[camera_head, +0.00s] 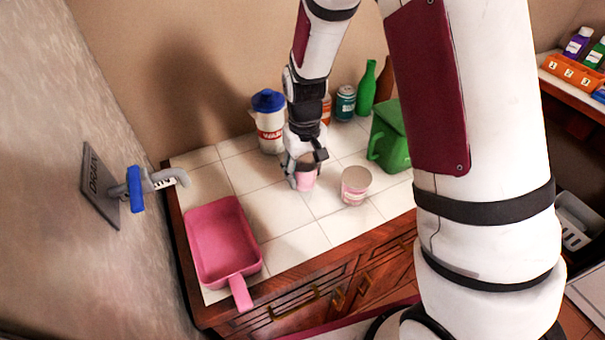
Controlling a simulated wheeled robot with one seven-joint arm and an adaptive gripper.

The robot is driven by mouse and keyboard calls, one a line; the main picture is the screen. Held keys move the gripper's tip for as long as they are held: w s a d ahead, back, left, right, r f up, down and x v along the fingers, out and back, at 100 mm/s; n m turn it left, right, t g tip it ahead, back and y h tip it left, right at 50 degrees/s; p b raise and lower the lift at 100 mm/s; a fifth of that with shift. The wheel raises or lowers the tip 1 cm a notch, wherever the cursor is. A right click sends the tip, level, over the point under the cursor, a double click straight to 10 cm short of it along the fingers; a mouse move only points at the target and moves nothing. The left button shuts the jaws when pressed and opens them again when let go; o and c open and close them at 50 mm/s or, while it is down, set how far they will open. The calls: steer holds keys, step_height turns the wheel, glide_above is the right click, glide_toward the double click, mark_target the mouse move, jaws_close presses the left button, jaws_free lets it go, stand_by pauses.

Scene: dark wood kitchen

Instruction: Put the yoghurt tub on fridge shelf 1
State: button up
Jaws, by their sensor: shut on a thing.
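My gripper (305,160) points down over the white tiled counter and is shut on a small pink tub (306,181). The fingers hide the upper part of this tub, and I cannot tell whether its base touches the tiles. A wider pale pink tub with a greyish lid and a printed label (355,187) stands upright just to the right, apart from my gripper. I cannot read either tub well enough to tell which is the yoghurt. No fridge shelf can be made out.
A blue-lidded white jug (269,125), a can (345,103) and a green bottle (366,88) stand behind. A green container (391,140) is to the right. A pink pan (221,242) lies at the front left. Tiles between the pan and the tubs are clear.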

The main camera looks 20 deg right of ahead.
steer(key=shift+w+f, duration=0.2)
steer(key=shift+w, duration=0.8)
steer(key=shift+f+p, duration=0.35)
steer(key=shift+f, duration=1.3)
steer(key=shift+f, duration=0.15)
steer(key=o, duration=1.3)
